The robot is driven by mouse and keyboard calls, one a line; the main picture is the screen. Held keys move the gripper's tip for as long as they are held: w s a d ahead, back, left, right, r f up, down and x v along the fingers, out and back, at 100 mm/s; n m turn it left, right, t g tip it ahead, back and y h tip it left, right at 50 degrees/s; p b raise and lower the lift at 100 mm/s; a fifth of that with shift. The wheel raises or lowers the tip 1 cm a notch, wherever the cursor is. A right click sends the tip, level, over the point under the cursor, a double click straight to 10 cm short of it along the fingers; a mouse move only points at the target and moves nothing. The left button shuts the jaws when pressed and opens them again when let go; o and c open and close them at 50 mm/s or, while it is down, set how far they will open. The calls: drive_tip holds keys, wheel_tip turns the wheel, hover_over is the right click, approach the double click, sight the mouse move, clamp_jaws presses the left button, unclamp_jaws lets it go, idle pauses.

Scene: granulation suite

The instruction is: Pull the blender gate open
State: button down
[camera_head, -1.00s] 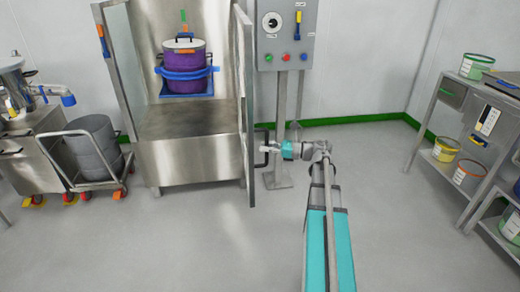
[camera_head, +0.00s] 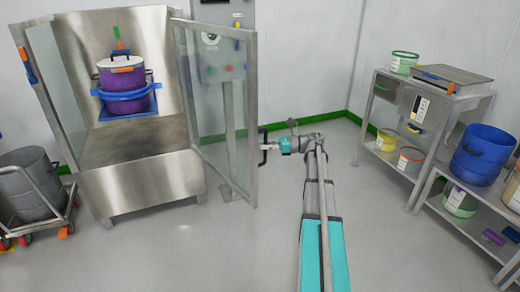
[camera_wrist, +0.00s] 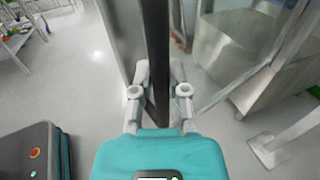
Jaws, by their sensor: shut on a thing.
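The blender gate (camera_head: 216,100) is a clear panel in a steel frame, hinged at the right side of the steel blender enclosure (camera_head: 150,185). It stands swung out at an angle from the opening. Its black upright handle (camera_head: 263,150) is on the free edge. My gripper (camera_head: 270,147) is shut on this handle from the right. In the wrist view the handle (camera_wrist: 156,50) runs as a dark bar between the two fingers of my gripper (camera_wrist: 158,78). The finger pads are partly hidden. A purple pot (camera_head: 124,85) with a blue band sits inside the enclosure.
A control panel on a post (camera_head: 229,130) stands behind the gate, seen through it. A grey drum on a trolley (camera_head: 32,190) is at left. Steel shelving with tubs (camera_head: 408,118) stands at right. The floor (camera_head: 240,255) in front is clear.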

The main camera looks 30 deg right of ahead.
drive_tip(key=shift+s, duration=0.1)
drive_tip(key=c, duration=0.6)
unclamp_jaws()
drive_tip(key=shift+c, duration=0.2)
drive_tip(key=v, duration=1.2)
idle(0.3)
